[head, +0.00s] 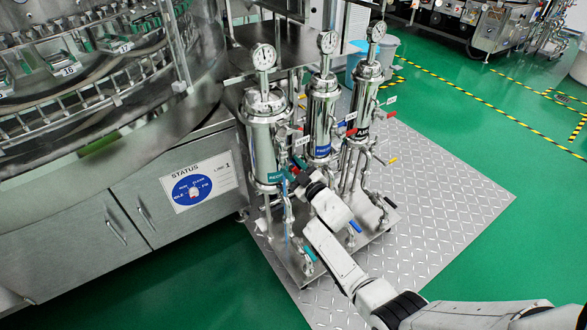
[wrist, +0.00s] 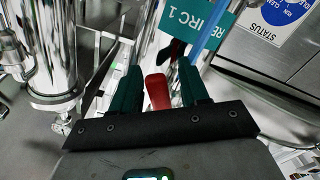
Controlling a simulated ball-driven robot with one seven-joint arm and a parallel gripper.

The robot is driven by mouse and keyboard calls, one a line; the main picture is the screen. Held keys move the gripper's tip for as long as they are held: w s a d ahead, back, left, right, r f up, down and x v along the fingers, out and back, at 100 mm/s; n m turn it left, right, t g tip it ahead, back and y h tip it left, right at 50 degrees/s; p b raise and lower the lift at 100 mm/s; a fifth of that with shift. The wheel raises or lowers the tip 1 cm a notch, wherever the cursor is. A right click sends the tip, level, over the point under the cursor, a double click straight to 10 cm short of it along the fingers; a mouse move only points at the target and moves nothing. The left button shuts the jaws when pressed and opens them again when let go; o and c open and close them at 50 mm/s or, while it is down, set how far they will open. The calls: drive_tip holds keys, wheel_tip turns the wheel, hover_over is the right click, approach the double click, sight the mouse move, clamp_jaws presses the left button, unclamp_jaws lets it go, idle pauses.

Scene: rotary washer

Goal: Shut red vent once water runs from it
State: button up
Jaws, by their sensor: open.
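The red vent handle (wrist: 157,92) stands between the two dark green fingers of my gripper (wrist: 158,88) in the wrist view. The fingers are open, one on each side of the handle; contact is not clear. In the head view my gripper (head: 294,168) is at the left steel housing (head: 263,140), by its teal label (head: 272,177), and hides most of the vent. A thin pale-blue streak (head: 285,192) shows just below the gripper; I cannot tell for sure whether it is running water. The vent outlet is hidden.
Two more steel housings, a middle one (head: 322,115) and a right one (head: 367,95), stand close by with gauges and small coloured valve handles. The washer cabinet (head: 140,200) with a status dial (head: 193,190) is at left. Tread plate (head: 440,195) lies open to the right.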

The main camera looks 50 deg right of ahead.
drive_tip(key=p+v, duration=0.5)
drive_tip(key=v, duration=0.5)
drive_tip(key=shift+s, duration=0.4)
drive_tip(key=shift+a, duration=0.1)
